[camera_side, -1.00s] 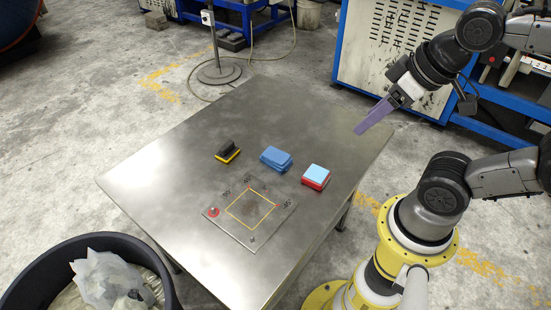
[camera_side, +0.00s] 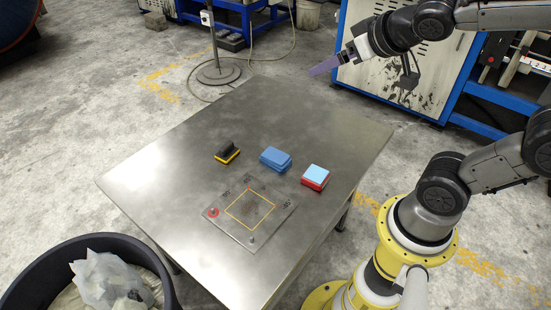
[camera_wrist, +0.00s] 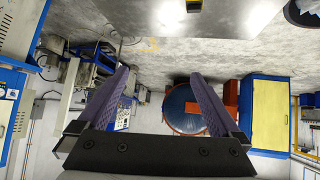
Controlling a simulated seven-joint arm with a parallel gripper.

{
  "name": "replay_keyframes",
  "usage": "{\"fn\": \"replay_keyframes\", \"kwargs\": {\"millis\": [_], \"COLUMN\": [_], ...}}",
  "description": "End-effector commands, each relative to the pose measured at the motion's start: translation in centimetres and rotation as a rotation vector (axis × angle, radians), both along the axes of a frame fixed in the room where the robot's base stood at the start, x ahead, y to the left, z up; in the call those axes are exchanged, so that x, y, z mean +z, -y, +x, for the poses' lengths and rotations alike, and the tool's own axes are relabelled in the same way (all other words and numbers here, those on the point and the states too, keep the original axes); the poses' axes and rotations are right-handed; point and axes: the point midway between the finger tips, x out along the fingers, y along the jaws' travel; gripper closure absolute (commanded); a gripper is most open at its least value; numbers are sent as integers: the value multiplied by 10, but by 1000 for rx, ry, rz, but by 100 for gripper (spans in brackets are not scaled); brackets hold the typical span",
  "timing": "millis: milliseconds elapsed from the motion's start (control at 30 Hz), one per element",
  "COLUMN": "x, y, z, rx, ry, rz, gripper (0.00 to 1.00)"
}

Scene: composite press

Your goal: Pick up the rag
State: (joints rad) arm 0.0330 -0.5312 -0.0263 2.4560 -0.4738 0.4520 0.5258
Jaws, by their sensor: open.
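The rag, most likely the folded blue cloth (camera_side: 275,159), lies flat on the metal table between a black-and-yellow handled tool and a red block. My gripper (camera_side: 318,69) is high above the far right part of the table, well away from the cloth, with its purple fingers pointing left. In the wrist view my gripper (camera_wrist: 160,76) has its two fingers spread wide with nothing between them. I cannot make out the blue cloth in the wrist view.
The black-and-yellow tool (camera_side: 228,152) and the red block with a light-blue top (camera_side: 316,177) flank the cloth. A marked plate (camera_side: 231,226) with a red button lies in front. A black bin (camera_side: 168,288) stands at lower left. The table's far half is clear.

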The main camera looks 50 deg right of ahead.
Motion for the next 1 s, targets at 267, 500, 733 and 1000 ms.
{"fn": "replay_keyframes", "kwargs": {"millis": [267,500,733,1000], "x": [-37,-119,-217,-274], "y": [14,17,26,40], "z": [89,137,141,124], "rx": [61,174,257,230], "ry": [-7,-132,-319,-445], "rz": [-42,7,68,116], "gripper": [0,0,0,0]}}
